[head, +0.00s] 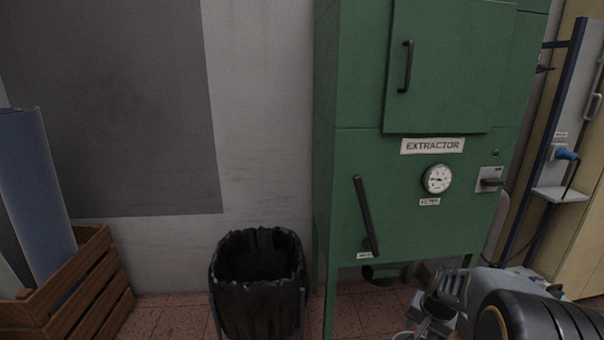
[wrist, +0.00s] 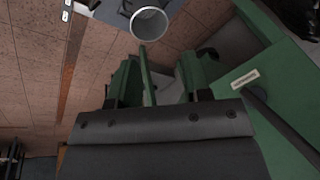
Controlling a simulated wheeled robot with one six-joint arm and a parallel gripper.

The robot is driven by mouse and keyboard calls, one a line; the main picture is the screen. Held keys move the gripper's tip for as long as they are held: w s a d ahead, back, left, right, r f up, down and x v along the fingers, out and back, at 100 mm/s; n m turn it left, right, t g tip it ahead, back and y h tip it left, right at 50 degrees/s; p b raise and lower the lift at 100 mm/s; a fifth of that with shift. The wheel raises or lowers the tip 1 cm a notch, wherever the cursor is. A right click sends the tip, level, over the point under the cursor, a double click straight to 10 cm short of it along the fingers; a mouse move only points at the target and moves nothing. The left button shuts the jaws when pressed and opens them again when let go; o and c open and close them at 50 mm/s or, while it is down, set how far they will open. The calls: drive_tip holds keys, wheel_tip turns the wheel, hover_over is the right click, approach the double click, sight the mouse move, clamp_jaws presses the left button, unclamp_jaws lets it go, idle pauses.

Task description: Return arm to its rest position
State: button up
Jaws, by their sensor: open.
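My gripper (head: 437,312) is low at the bottom right of the head view, in front of the green extractor cabinet (head: 350,200). My arm comes in from the right edge. In the wrist view my gripper (wrist: 160,78) has its two fingers apart, with nothing seen held between them. A round, light-rimmed container (wrist: 149,24) lies beyond the fingertips in the wrist view. The green cabinet side (wrist: 275,95) fills the right of that view.
A black-lined bin (head: 258,300) stands left of the cabinet. A wooden crate (head: 85,285) with blue rolls (head: 38,185) is at the far left. The cabinet has a slanted lever (head: 366,215) and a gauge (head: 437,179). A dark blue frame (head: 545,150) stands at the right.

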drive_tip(key=s+a+r+n+p, duration=0.2)
drive_tip(key=s+a+r+p, duration=0.2)
drive_tip(key=r, duration=0.4)
drive_tip(key=s+a+r+n+p, duration=0.3)
drive_tip(key=s+a+r+p, duration=0.1)
drive_tip(key=r, duration=0.4)
drive_tip(key=s+a+r+n+p, duration=0.2)
drive_tip(key=s+a+r+p, duration=0.2)
drive_tip(key=r, duration=0.5)
drive_tip(key=shift+s+a+n+t+p, duration=0.25)
drive_tip(key=shift+a+n+t+p, duration=0.15)
drive_tip(key=shift+a+p, duration=0.45)
drive_tip(key=shift+a, duration=0.1)
